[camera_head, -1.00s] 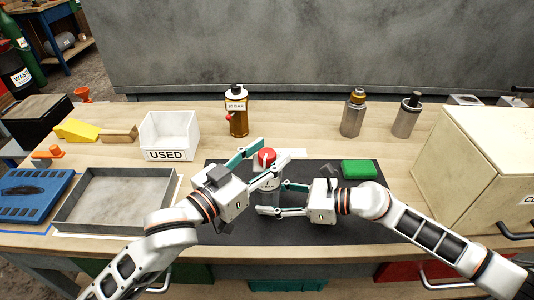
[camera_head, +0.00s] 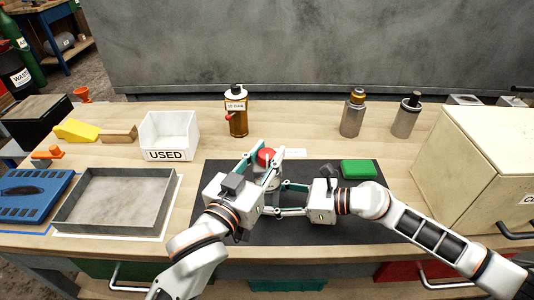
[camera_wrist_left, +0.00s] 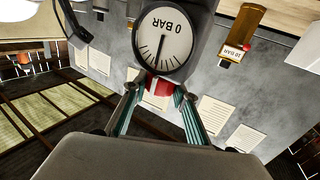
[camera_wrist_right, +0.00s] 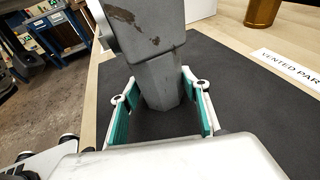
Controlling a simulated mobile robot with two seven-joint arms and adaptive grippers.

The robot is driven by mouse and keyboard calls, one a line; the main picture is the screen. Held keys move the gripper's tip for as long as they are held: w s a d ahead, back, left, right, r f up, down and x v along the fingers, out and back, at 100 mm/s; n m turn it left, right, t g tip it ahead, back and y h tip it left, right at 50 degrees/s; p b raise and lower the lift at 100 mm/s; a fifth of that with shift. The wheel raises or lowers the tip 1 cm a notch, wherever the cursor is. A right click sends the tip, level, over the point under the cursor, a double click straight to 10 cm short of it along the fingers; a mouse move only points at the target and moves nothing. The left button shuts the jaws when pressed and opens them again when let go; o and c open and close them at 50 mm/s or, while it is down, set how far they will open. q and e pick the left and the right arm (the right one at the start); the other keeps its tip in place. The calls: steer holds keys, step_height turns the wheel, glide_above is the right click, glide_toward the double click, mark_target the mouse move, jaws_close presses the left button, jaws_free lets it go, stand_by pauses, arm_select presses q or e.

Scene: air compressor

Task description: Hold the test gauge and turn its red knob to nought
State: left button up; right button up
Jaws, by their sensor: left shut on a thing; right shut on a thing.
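The test gauge (camera_head: 270,182) stands on the dark mat, largely hidden by my grippers in the head view. Its white dial (camera_wrist_left: 164,40) appears upside down in the left wrist view, with "0 BAR" on it and a dark needle pointing down the picture. My left gripper (camera_head: 262,163) is shut on the red knob (camera_head: 266,155), which also shows between the fingers in the left wrist view (camera_wrist_left: 158,92). My right gripper (camera_head: 277,198) is shut on the gauge's grey body, lower down; that body fills the middle of the right wrist view (camera_wrist_right: 160,85).
A brown bottle (camera_head: 238,118) and two metal cylinders (camera_head: 352,118) (camera_head: 406,120) stand behind. A white "USED" bin (camera_head: 170,138) and grey tray (camera_head: 118,203) lie left. A green block (camera_head: 358,170) lies on the mat (camera_head: 350,222). A cream cabinet (camera_head: 480,160) stands right.

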arm_select(q)
steer(key=shift+n, duration=0.3)
steer(key=o, duration=1.1)
steer(key=v, duration=1.2)
steer(key=shift+s+d, duration=0.15)
